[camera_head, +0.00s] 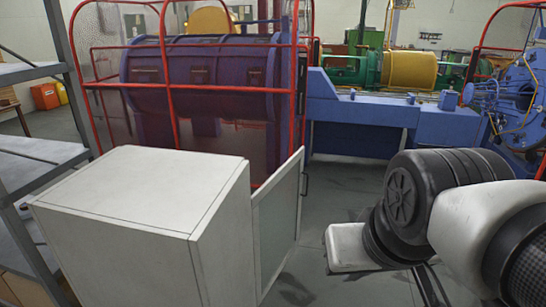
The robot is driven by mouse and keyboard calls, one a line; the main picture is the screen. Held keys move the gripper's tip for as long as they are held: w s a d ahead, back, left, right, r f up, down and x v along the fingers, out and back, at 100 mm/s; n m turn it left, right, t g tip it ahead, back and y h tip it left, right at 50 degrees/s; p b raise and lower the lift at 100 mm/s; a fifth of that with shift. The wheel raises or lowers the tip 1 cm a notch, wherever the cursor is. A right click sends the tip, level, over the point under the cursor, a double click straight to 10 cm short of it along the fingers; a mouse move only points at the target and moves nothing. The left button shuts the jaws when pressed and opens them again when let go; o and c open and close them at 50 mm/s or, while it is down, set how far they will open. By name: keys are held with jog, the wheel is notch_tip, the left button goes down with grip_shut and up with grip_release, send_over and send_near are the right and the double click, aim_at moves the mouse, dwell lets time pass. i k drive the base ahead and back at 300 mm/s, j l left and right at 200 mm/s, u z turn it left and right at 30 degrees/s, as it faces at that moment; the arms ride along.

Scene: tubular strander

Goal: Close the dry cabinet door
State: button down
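The dry cabinet (125,195) is a pale grey box at the lower left, its top and two sides in sight. Its door (278,215) stands open, reaching out from the cabinet's right side toward the back right. The door has a pale frame around a greenish pane, and a dark handle (305,183) at its far free edge. My arm comes in from the right, with a black joint and white links. My gripper (430,286) shows only as thin dark parts below the arm, right of the door and clear of it. Its fingertips are not clear.
A grey metal shelf rack (40,150) stands close at the left of the cabinet. Behind the cabinet and door is a red guard frame (180,88) around a purple drum (205,75). A blue machine bed (365,115) runs across the back. Grey floor lies open between door and arm.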

aim_at(275, 206)
jog(key=i+l, duration=0.2)
jog(key=i, duration=0.25)
jog(key=i+l, duration=0.15)
jog(key=i, duration=0.25)
jog(key=i+l, duration=0.2)
jog(key=i, duration=0.25)
jog(key=i+l, duration=0.2)
jog(key=i, duration=0.2)
jog(key=i+l, duration=0.15)
jog(key=i, duration=0.3)
jog(key=u, duration=0.05)
